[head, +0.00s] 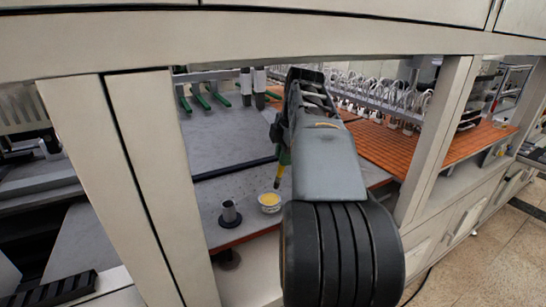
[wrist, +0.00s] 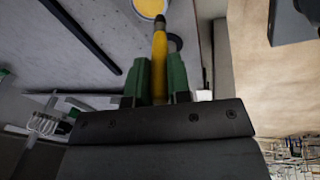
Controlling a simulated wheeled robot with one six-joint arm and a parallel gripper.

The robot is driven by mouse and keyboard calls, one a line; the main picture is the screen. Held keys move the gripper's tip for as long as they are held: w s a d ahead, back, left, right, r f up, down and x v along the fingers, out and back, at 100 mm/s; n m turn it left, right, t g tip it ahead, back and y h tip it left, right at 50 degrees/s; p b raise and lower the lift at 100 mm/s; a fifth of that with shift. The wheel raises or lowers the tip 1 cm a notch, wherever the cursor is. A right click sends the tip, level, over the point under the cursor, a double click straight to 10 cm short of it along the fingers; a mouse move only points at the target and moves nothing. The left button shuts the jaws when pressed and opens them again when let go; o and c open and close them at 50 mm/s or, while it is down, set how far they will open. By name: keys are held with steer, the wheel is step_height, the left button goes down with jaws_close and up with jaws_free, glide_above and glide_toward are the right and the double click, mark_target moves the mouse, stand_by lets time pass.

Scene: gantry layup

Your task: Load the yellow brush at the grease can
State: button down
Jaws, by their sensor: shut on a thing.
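The yellow brush (wrist: 159,55) is held between the green fingers of my gripper (wrist: 158,82). In the head view the brush (head: 279,172) points down beneath my gripper (head: 284,156), its lower end dark. The grease can (head: 269,202), a small pale can with yellow grease inside, stands on the grey table just below and left of the brush tip. In the wrist view the can (wrist: 150,8) shows at the top edge, beyond the brush's end. I cannot tell whether the tip touches the grease.
A dark bar (head: 232,168) lies across the table behind. Pale frame posts (head: 137,180) stand on both sides of the opening. An orange slatted surface (head: 385,150) lies to the right.

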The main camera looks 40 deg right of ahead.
steer(key=w+n, duration=0.1)
steer(key=w+d+t+y, duration=0.1)
steer(key=shift+w+d+n+b, duration=0.1)
steer(key=shift+w+n+b, duration=0.3)
steer(key=shift+f+b, duration=2.4)
steer(key=shift+f, duration=0.45)
steer(key=shift+f+b, duration=0.6)
steer(key=shift+f, duration=0.15)
step_height(320, 180, up, 7)
steer(key=p, duration=0.6)
stand_by(1.0)
